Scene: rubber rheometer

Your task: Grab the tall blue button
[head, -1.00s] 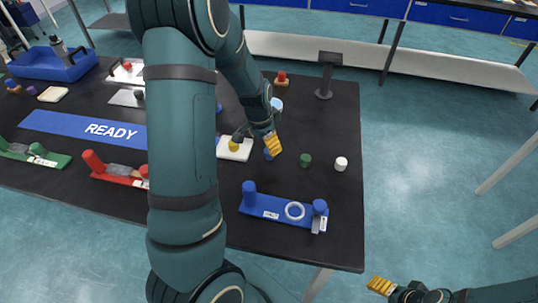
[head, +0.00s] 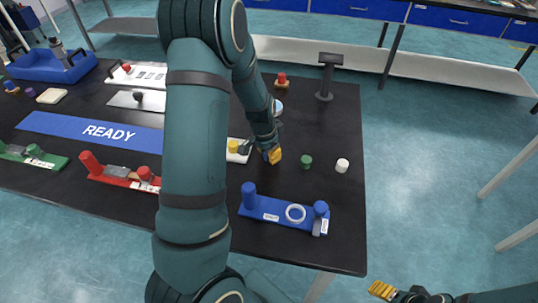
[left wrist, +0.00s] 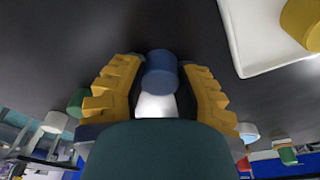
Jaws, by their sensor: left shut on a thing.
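The tall blue button (left wrist: 160,72) is a blue cylinder between the two yellow fingers of my left gripper (left wrist: 158,92) in the left wrist view. The fingers are closed on its sides. In the head view my left gripper (head: 273,156) is low over the black table, between a yellow button and a green button, and hides most of the blue button. My right gripper (head: 382,290) shows at the lower right, off the table; its opening is unclear.
A green button (head: 306,162) and a white button (head: 342,165) stand just right of my left gripper. A yellow button (head: 234,146) sits on a white plate to its left. A blue board (head: 270,217) with two blue pegs and a white ring lies in front.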

